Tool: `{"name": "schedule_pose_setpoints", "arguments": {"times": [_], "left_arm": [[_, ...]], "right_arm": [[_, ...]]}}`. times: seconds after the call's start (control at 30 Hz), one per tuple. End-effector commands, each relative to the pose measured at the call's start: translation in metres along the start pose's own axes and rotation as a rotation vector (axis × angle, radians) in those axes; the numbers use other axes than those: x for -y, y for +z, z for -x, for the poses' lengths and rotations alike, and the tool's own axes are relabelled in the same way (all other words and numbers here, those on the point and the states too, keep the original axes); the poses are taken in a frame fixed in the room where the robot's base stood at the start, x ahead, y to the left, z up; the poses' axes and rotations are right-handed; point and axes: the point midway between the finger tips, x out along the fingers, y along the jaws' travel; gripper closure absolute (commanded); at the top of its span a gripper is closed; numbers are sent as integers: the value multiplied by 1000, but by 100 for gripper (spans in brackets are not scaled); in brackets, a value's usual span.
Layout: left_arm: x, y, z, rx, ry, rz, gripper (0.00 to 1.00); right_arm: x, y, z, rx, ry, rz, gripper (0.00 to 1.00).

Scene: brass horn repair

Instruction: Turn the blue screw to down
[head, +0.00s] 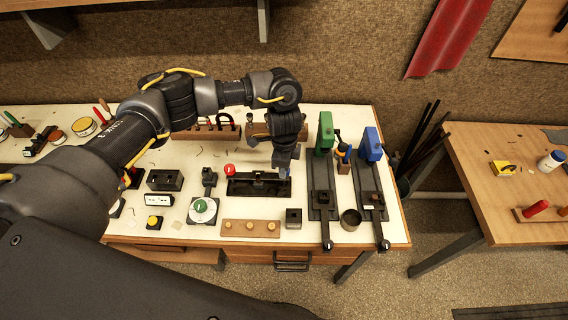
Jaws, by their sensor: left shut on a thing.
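A black fixture (245,189) lies on the white bench top, with a red screw (230,169) standing at its left end. The blue screw (284,175) is at its right end, and only a little blue shows below the jaws. My left gripper (284,168) reaches down from above onto the blue screw and is shut on it. The gripper hides most of the screw, so I cannot tell which way it points. My right gripper is not in view.
A dial with a green knob (203,208) and a wooden block with several round pegs (250,229) lie in front. To the right stand tools with a green block (325,130) and a blue block (373,143).

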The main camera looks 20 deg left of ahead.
Motion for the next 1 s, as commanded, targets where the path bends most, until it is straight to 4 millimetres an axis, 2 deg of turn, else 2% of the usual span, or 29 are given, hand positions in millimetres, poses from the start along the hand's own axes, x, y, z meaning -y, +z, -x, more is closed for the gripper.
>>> {"name": "schedule_pose_setpoints", "arguments": {"times": [0.37,0.4,0.53,0.83,1.0], "left_arm": [[0,-1,0,-2,-2,5,92],[0,-1,0,-2,-1,5,64],[0,-1,0,-2,-1,4,48],[0,0,2,-1,-1,3,48],[2,-1,21,-2,-5,0,48]], "right_arm": [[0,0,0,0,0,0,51],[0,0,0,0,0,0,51],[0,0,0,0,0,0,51],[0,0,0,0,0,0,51],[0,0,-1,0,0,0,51]]}}
